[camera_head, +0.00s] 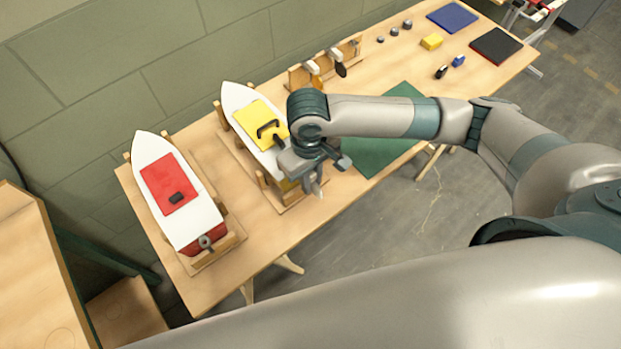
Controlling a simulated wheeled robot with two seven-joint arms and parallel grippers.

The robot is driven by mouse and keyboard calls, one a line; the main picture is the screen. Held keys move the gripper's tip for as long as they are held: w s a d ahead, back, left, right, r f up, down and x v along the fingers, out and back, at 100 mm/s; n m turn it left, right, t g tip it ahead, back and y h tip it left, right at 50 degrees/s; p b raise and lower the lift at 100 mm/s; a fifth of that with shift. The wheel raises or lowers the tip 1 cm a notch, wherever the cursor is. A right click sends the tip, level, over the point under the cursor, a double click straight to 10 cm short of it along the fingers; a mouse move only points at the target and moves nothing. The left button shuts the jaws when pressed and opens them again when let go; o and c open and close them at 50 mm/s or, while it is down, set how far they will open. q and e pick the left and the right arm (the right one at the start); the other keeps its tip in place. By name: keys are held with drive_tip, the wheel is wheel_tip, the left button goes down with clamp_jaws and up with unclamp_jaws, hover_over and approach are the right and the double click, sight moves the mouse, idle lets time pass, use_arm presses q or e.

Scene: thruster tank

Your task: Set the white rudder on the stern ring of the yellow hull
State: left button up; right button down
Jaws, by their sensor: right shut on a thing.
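The yellow hull (246,104), a boat with a white deck and a yellow top panel, rests in a wooden cradle. My right gripper (318,186) is at its stern end, pointing down. It is shut on a small pale piece that looks like the white rudder (320,193); only its lower tip shows below the fingers. The stern ring is hidden behind my gripper and wrist, so I cannot tell whether the rudder touches it. My left gripper is not in view.
A red-and-white boat (173,185) with a grey stern ring (205,241) sits in a cradle to the left. A wooden rack (298,76) with hanging parts stands behind my right arm. A green mat (372,158), small blocks and a blue tray (452,16) lie to the right.

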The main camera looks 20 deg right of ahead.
sight(311, 172)
drive_tip(key=shift+f+p, duration=0.7)
drive_tip(key=shift+p, duration=0.1)
idle(1.0)
drive_tip(key=c, duration=1.6)
unclamp_jaws()
drive_tip(key=shift+r, duration=0.15)
drive_tip(key=shift+r+p, duration=2.55)
drive_tip(key=shift+p, duration=0.7)
drive_tip(key=shift+r, duration=1.3)
drive_tip(key=shift+s, duration=0.1)
